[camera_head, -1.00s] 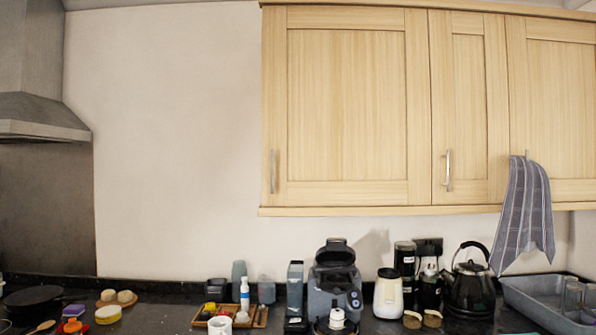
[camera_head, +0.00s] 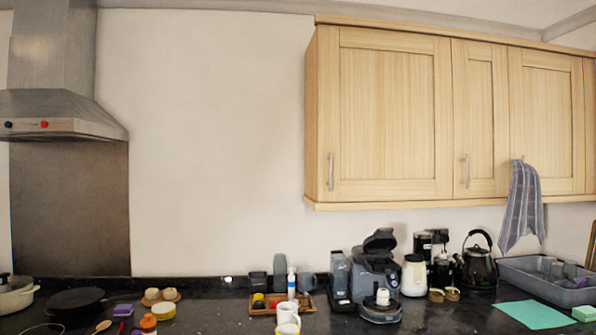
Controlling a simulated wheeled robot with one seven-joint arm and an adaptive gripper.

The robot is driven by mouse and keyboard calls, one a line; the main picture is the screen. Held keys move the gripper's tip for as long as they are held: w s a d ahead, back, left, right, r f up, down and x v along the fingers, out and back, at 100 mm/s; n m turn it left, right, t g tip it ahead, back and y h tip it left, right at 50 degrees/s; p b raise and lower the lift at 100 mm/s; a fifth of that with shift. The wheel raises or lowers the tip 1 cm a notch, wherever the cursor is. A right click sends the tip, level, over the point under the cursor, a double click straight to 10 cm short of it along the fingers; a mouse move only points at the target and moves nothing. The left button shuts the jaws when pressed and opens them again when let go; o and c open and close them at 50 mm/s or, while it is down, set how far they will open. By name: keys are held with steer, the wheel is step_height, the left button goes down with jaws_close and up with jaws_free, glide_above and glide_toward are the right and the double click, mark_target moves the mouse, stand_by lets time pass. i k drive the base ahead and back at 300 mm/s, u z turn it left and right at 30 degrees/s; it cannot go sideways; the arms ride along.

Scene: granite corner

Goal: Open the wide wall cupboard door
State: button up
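The wide wall cupboard door (camera_head: 390,115) is a pale wood panel at the left end of the wall cupboard (camera_head: 312,120). It is closed. Its metal bar handle (camera_head: 330,171) stands upright near the door's lower left corner. A narrow door (camera_head: 480,110) with its own handle (camera_head: 466,170) is beside it on the right. Further right is another door (camera_head: 546,110) with a striped towel (camera_head: 522,205) hanging in front of its lower left part. My gripper is not in view.
A dark counter below holds a coffee machine (camera_head: 377,275), a kettle (camera_head: 479,265), a white jar (camera_head: 413,275), a wooden tray (camera_head: 262,310) and a grey basin (camera_head: 545,280). A steel hood (camera_head: 60,115) is at left. The wall left of the cupboard is bare.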

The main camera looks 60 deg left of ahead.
mark_target(385, 128)
steer(key=k, duration=0.2)
steer(key=u, duration=2)
steer(key=i, duration=0.15)
steer(key=z, duration=0.2)
